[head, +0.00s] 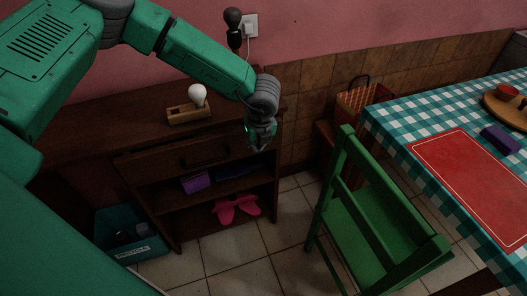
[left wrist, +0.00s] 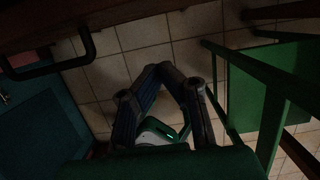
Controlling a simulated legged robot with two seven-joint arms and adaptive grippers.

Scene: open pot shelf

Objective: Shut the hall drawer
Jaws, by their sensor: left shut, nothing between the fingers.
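The hall drawer (head: 170,163) is the dark wooden front with a black bar handle (head: 206,156), under the top of the brown cabinet. I cannot tell exactly how far it stands out. The handle (left wrist: 50,62) also shows at the upper left of the left wrist view. My left gripper (head: 260,143) is shut and empty, at the right end of the cabinet and to the right of the handle, apart from it. Its closed fingers (left wrist: 160,70) show over the tiled floor in the left wrist view. My right gripper is not in view.
A light bulb on a wooden holder (head: 188,116) stands on the cabinet top. Purple and pink items lie on the open shelves below. A teal recycling bin (head: 130,242) stands at left.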

